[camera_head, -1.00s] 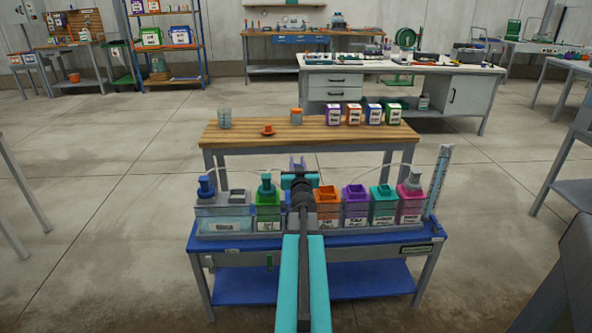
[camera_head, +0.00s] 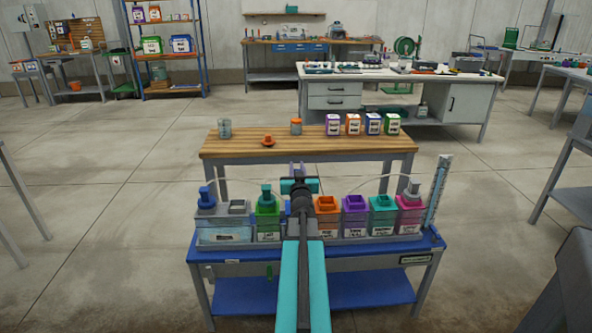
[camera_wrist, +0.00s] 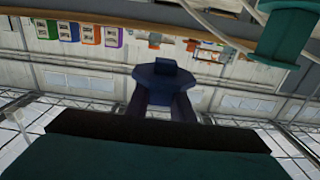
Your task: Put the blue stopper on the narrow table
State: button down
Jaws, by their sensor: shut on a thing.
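My gripper (camera_head: 298,170) points away from me above the row of containers, and my arm hides part of that row. In the wrist view, my gripper (camera_wrist: 163,100) is shut on the dark blue stopper (camera_wrist: 164,73), which sits between the two fingertips. In the head view the stopper is too small and too hidden to make out clearly. A narrow table (camera_head: 240,148) with a wooden top stands just behind the blue bench. My gripper is in front of its front edge in the picture.
On the narrow table stand a clear jar (camera_head: 225,129), an orange stopper (camera_head: 268,141), an orange-lidded jar (camera_head: 296,127) and several labelled boxes (camera_head: 353,124). The blue bench (camera_head: 215,250) holds capped containers, thin tubes and a tall clear gauge (camera_head: 437,190). The table's front middle is clear.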

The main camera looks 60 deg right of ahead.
jog(key=w+a+r+n+t+y, duration=0.2)
jog(key=w+a+n+t+y, duration=0.15)
jog(key=w+a, duration=0.85)
jog(key=w+a+r+n+t+y, duration=0.2)
jog(key=w+a+n+t+y, duration=0.15)
jog(key=w+a, duration=0.9)
jog(key=w+a+n+y, duration=0.2)
jog(key=a+y, duration=0.2)
jog(key=a, duration=0.7)
jog(key=w+a+n+y, duration=0.1)
jog(key=a+n+y, duration=0.3)
jog(key=a, duration=0.7)
jog(key=s+a+f+n+g+y, duration=0.1)
jog(key=s+a+n+g+y, duration=0.2)
jog(key=a+y, duration=0.4)
jog(key=s+a+f+n+g+y, duration=0.1)
jog(key=s+a+n+g+y, duration=0.3)
jog(key=a, duration=1.3)
jog(key=s+n+y, duration=0.1)
jog(key=s+y, duration=0.1)
jog(key=y, duration=0.1)
jog(key=shift+s+f+n, duration=0.2)
jog(key=shift+f+n, duration=0.15)
jog(key=shift+n, duration=0.05)
jog(key=shift+a, duration=0.1)
